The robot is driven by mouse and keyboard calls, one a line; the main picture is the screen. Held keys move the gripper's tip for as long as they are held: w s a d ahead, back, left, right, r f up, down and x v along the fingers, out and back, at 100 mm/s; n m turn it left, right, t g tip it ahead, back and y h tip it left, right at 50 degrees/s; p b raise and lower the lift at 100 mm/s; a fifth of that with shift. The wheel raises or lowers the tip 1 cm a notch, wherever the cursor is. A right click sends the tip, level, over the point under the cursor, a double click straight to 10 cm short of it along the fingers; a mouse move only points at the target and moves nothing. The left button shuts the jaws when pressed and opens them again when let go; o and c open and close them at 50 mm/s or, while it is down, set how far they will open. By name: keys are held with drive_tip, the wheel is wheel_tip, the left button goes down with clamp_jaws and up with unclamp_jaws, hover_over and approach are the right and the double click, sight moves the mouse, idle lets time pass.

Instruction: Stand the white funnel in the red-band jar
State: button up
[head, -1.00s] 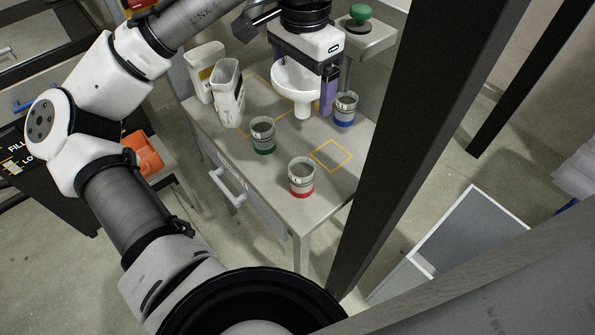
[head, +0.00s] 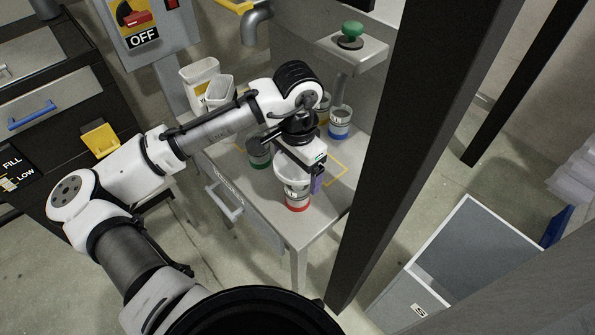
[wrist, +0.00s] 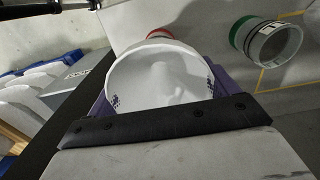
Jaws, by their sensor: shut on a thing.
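The white funnel (head: 286,184) is in my gripper (head: 305,181), held rim upward. In the wrist view the funnel's bowl (wrist: 160,75) fills the space between the purple fingers (wrist: 160,98). The red-band jar (head: 297,203) stands near the front of the small grey table, directly below the funnel in the head view. Only a piece of its red band (wrist: 159,33) shows past the funnel rim in the wrist view. The funnel's spout and the jar's mouth are hidden, so I cannot tell whether the spout is inside the jar.
A green-band jar (head: 260,158) stands just left of the gripper, also in the wrist view (wrist: 275,42). A blue-band jar (head: 340,124) and a yellow-banded one (head: 323,110) stand farther back. White containers (head: 203,75) are at the back left. A dark post (head: 400,130) rises at right.

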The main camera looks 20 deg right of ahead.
drive_tip(key=shift+f, duration=0.95)
drive_tip(key=shift+f, duration=0.4)
drive_tip(key=o, duration=0.8)
drive_tip(key=shift+r, duration=0.1)
wheel_tip(320, 180, up, 13)
drive_tip(key=shift+f+b, duration=0.15)
drive_tip(key=shift+b, duration=0.2)
